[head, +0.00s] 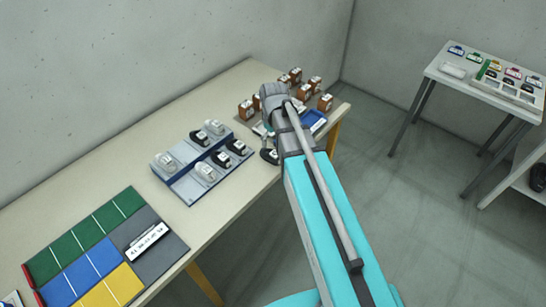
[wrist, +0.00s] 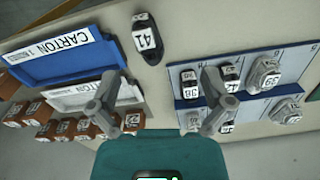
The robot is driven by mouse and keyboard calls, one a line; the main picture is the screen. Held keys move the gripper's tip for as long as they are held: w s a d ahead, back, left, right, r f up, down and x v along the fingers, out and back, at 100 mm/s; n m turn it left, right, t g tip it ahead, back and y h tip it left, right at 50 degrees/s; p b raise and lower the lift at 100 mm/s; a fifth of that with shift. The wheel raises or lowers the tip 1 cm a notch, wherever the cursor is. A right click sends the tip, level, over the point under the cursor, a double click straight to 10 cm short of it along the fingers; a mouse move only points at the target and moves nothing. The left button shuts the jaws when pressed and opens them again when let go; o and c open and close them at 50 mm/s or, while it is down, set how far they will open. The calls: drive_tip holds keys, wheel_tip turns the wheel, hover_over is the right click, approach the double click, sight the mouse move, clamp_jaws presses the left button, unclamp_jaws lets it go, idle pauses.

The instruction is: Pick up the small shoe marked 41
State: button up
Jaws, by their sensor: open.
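The small black shoe marked 41 (wrist: 148,38) lies on the bare tabletop in the wrist view, at the top, with its white label facing up. In the head view a dark shoe (head: 269,156) lies beside my arm, partly hidden; its number is unreadable there. My gripper (wrist: 160,77) is open and empty. Its two fingers are spread wide, and the shoe is beyond their tips, between their lines and apart from both.
A blue tray labelled CARTON (wrist: 70,57) and brown boxes (wrist: 52,128) are left of the shoe in the wrist view. A blue-grey board (wrist: 270,56) with several numbered shoes is at right. In the head view, a coloured mat (head: 80,250) lies at the near left.

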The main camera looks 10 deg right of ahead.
drive_tip(key=n, duration=0.2)
hover_over(271, 151)
drive_tip(key=shift+s+a+f, duration=0.1)
drive_tip(key=shift+s+f, duration=0.05)
drive_tip(key=shift+s, duration=0.05)
wheel_tip(271, 151, down, 9)
drive_tip(key=b, duration=0.9)
idle(0.5)
drive_tip(key=shift+w+d+f+b, duration=0.1)
drive_tip(key=shift+f+b, duration=1.15)
drive_tip(key=shift+b, duration=0.05)
drive_tip(key=shift+w+d+f+b, duration=0.1)
drive_tip(key=shift+f+b, duration=1.1)
drive_tip(key=shift+b, duration=0.05)
drive_tip(key=c, duration=1.2)
